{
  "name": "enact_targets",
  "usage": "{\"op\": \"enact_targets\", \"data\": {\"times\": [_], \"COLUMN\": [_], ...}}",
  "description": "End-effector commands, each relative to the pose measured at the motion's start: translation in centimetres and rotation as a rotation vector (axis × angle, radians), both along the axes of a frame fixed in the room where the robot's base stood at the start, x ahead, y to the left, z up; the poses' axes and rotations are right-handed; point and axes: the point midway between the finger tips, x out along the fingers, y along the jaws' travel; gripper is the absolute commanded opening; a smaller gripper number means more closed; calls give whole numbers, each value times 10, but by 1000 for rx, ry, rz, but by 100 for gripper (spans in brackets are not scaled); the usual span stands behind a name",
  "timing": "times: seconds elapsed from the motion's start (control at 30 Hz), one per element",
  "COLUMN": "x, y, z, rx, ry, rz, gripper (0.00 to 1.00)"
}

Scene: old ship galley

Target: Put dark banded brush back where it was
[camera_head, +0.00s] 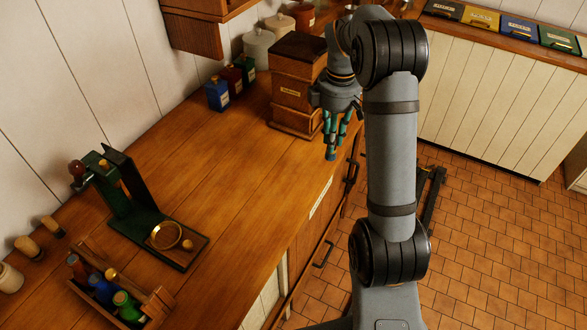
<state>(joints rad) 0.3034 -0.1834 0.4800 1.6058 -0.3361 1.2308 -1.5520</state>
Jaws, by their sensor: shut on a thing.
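My gripper (333,146) shows teal fingers pointing down, just right of the brown wooden box with labelled drawers and close to the counter's front edge. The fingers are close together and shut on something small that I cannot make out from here. I cannot pick out a dark banded brush for certain. Two short tan pieces with darker ends, one at the back (52,227) and one nearer (27,247), stand or lie by the wall at the left. They are too small to identify.
A green stand (125,195) and a wooden caddy of bottles (158,306) are at left. The middle of the counter (235,175) is clear.

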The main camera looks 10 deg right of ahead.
Motion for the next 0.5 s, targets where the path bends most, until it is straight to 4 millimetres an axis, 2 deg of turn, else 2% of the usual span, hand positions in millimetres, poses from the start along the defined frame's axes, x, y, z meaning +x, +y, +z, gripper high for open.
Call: {"op": "enact_targets", "data": {"times": [0.07, 0.33, 0.5], "x": [6, 40, 58], "y": [7, 59, 82], "z": [-6, -41, -59], "rx": [-1, -2, -3], "ry": [5, 6, 4], "rz": [24, 29, 25], "gripper": [0, 0, 0]}}
